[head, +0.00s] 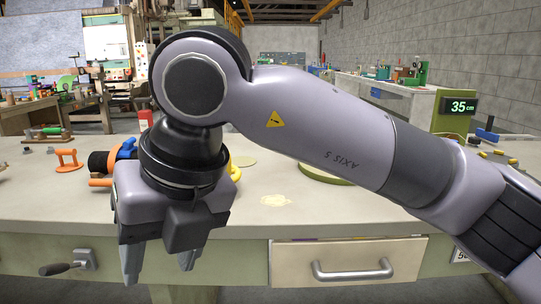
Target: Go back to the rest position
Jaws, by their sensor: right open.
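My right arm comes in from the right and reaches across the workbench. My right gripper (160,262) hangs pointing down in front of the bench's front edge, left of the middle. It is open, with its fingertips apart and nothing seen between them. My left gripper does not show in the head view.
The workbench (270,195) holds an orange stand (67,158), a round green-rimmed thing (322,174) partly behind my arm, and a pale patch (275,200). A drawer (345,263) and a crank handle (62,267) are on its front.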

